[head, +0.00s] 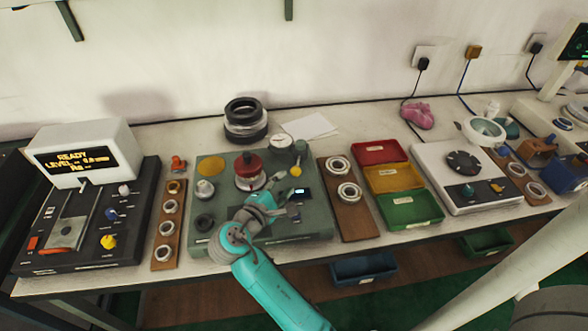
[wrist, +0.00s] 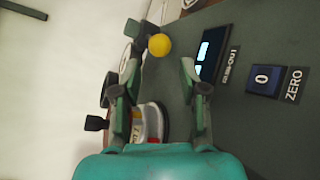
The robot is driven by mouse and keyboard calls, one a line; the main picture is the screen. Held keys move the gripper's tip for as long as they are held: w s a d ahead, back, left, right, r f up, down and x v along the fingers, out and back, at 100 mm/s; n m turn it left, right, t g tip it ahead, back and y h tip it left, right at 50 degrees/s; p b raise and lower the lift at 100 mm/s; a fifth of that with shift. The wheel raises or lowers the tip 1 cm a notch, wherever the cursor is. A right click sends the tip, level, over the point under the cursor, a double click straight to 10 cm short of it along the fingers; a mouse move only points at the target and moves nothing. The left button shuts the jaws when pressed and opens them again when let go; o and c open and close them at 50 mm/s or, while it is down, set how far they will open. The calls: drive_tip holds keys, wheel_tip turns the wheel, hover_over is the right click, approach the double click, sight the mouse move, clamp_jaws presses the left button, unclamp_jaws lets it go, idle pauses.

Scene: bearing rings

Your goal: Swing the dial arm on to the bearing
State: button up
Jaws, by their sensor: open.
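The dial arm stands at the back right of the grey-green gauge fixture (head: 215,232). Its round white dial (head: 279,143) and yellow ball knob (head: 296,171) show in the head view. The knob (wrist: 159,45) lies just beyond and roughly between my fingertips in the wrist view, apart from them. The bearing sits at the red-capped spindle (head: 249,167), left of the dial; its ring is partly hidden under the cap. My gripper (head: 283,203) is open and empty over the fixture's right half, and its two fingers (wrist: 160,75) are spread in the wrist view.
The fixture's display (wrist: 211,53) and ZERO button (wrist: 267,81) lie right of my fingers. A board with bearing rings (head: 346,205) and red, yellow and green trays (head: 412,209) stand to the right. Stacked black rings (head: 245,120) stand behind.

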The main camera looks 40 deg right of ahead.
sight(293, 174)
drive_tip(key=x, duration=0.8)
clamp_jaws()
